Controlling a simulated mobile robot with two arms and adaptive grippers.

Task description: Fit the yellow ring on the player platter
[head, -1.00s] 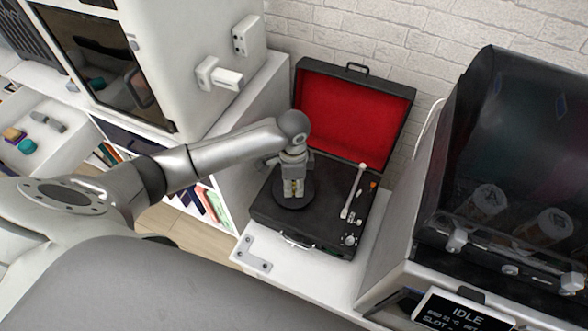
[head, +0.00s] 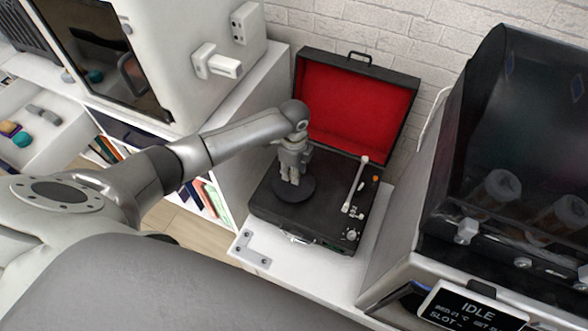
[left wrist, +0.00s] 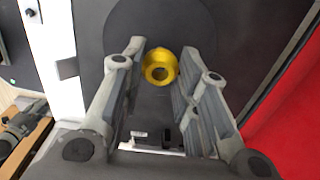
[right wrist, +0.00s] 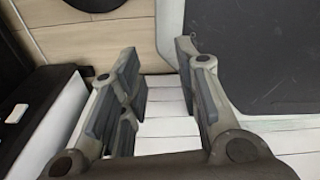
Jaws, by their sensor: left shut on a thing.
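The record player (head: 330,215) stands open on the white counter, with a red-lined lid. Its dark round platter (head: 303,193) is on the left of the deck, partly covered by my left gripper (head: 289,182). My left gripper points down over the platter. In the left wrist view, the yellow ring (left wrist: 147,72) sits between the fingertips of this gripper, which is shut on it. The dark platter (left wrist: 190,25) lies behind the ring there. I cannot tell how far above the platter the ring is. My right gripper (right wrist: 158,65) is open and empty in the right wrist view.
The tonearm (head: 355,185) and knobs are on the right of the deck. The raised lid (head: 355,110) stands behind. A machine with an "IDLE" display (head: 470,308) is at the right, and a white cabinet (head: 190,50) at the left.

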